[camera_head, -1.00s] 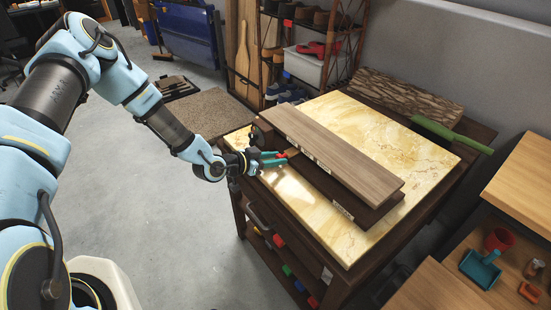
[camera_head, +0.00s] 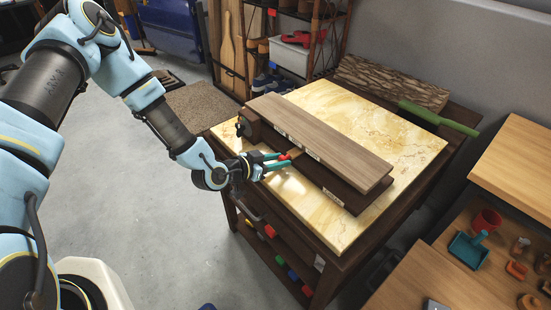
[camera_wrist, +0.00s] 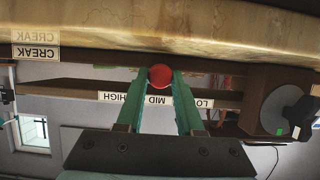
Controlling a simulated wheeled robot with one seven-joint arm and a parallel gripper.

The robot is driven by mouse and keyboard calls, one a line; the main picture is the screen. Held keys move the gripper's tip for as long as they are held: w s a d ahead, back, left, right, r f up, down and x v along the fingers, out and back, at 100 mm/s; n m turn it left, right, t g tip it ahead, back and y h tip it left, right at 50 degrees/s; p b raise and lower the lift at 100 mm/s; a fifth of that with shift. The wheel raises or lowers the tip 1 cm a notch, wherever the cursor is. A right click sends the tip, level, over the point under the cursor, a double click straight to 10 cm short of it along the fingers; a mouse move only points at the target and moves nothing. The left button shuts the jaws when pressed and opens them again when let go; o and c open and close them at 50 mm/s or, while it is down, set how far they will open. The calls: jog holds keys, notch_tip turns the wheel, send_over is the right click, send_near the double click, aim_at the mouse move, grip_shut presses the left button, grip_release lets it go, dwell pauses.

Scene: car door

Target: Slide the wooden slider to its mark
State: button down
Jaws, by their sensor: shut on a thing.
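A long wooden board instrument (camera_head: 325,137) lies across the marble-topped table (camera_head: 405,140). A red knob (camera_head: 284,157), which seems to belong to the wooden slider (camera_head: 297,153), shows at its front edge. My gripper (camera_head: 279,161), with green fingers, is shut on the knob. The wrist view is upside down; it shows the red knob (camera_wrist: 160,76) between my fingers. Just beyond it is a strip of white labels reading HIGH, MID (camera_wrist: 157,100) and a partly hidden LO. The knob lines up close to MID. The slider's body is mostly hidden by my fingers.
A CREAK label (camera_wrist: 36,53) shows at the left in the wrist view. A round dark part (camera_wrist: 288,110) is on the block at the right end.

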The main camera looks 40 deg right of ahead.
jog(key=c, duration=0.6)
grip_release()
jog(key=shift+o, duration=0.2)
jog(key=shift+a, duration=0.1)
jog(key=b+v, duration=0.2)
jog(key=v, duration=0.8)
jog(key=shift+a+r+b, duration=0.15)
jog(key=shift+a+b, duration=0.15)
jog(key=shift+b, duration=0.1)
jog(key=w+a+r+n+t+y, duration=0.25)
jog(key=w+a+y, duration=0.25)
jog(key=w+a, duration=0.4)
jog(key=w+a+r+n+t+y, duration=0.15)
jog(key=w+a+n+y, duration=0.25)
jog(key=w+a, duration=0.55)
jog(key=s+a+r+n+y, duration=0.2)
jog(key=s+a+r+n, duration=0.2)
jog(key=a, duration=0.6)
jog(key=s+a+r+n+g+y, duration=0.1)
jog(key=s+a+r+n+y, duration=0.1)
jog(key=s+a+r+n, duration=0.2)
jog(key=a+r+n, duration=0.3)
jog(key=a+r, duration=0.1)
jog(key=a, duration=0.2)
jog(key=shift+r+g, duration=0.2)
jog(key=shift+g, duration=0.1)
